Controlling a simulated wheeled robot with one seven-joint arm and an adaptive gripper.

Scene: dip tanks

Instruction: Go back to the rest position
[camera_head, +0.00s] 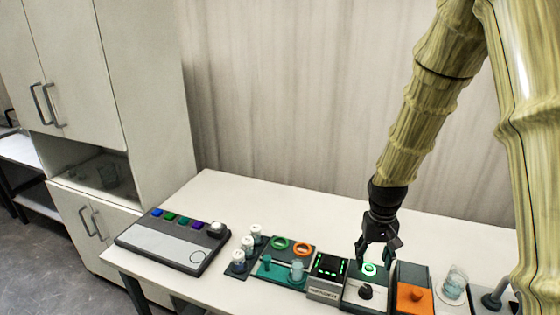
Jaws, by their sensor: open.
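My gripper (377,254) hangs from my arm, pointing down, with its fingers apart. It is above a small dark device with a green-lit button (370,269) and a black knob (365,291). I cannot tell whether the fingertips touch the device.
The white table (280,205) holds a grey panel (172,242) with coloured buttons, several white-capped vials (248,243), a green tray with rings (302,249), a timer box (328,268), an orange block (412,297) and a glass beaker (454,281). A cabinet (150,90) stands left. The table's back is clear.

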